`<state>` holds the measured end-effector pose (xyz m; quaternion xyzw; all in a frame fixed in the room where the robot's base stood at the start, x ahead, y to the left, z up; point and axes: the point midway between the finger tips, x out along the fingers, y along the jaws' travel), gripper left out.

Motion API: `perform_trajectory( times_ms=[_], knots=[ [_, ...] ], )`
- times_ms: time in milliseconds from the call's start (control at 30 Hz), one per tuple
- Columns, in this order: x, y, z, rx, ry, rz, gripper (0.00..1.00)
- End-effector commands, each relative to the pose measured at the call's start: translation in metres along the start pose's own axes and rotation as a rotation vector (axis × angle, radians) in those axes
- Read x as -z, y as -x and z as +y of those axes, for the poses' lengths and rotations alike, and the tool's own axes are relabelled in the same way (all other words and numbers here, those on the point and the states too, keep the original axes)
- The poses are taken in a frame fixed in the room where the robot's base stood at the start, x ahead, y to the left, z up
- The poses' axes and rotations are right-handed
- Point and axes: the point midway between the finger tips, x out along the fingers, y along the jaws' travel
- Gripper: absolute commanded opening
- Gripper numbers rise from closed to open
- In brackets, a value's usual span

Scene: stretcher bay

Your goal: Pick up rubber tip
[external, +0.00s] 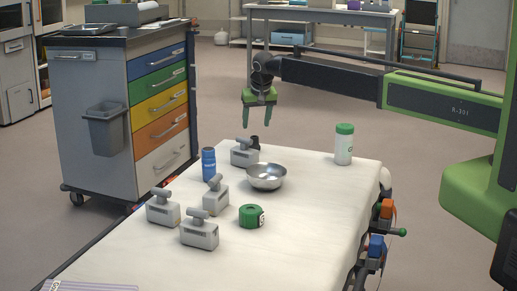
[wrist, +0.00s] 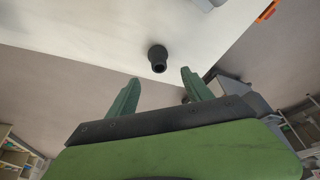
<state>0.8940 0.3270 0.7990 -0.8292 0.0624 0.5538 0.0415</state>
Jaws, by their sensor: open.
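The rubber tip is a small black hollow cylinder (wrist: 158,58) standing near the edge of the white stretcher top in the wrist view. In the external view the black rubber tip (external: 255,142) shows at the far end of the stretcher, partly hidden behind a grey device. My gripper (external: 258,122) hangs above it with its green fingers pointing down, open and empty. In the wrist view my gripper's two fingertips (wrist: 160,76) are apart, and the tip appears just beyond the gap between them. The fingers do not touch it.
A grey device (external: 243,157) stands close beside the tip, with several similar ones nearer. A steel bowl (external: 266,183), blue bottle (external: 208,164), green roll (external: 251,216) and white bottle (external: 344,148) stand on the stretcher top (external: 310,220). A drawer cart (external: 160,100) stands at left.

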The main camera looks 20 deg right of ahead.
Motion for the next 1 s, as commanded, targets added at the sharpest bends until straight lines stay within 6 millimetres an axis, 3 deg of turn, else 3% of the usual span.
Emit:
perform_trajectory(
  times_ms=[33, 367, 633, 900, 1000],
  knots=[
    [-0.003, -0.021, -0.001, 0.0, -0.001, 0.0, 0.59],
    [-0.001, -0.033, 0.0, 0.0, -0.001, 0.0, 0.59],
    [-0.003, -0.078, 0.001, 0.001, 0.0, -0.001, 0.59],
    [-0.001, -0.077, 0.001, 0.002, 0.0, -0.001, 0.59],
    [-0.001, -0.077, 0.001, 0.002, 0.0, -0.001, 0.46]
  ],
)
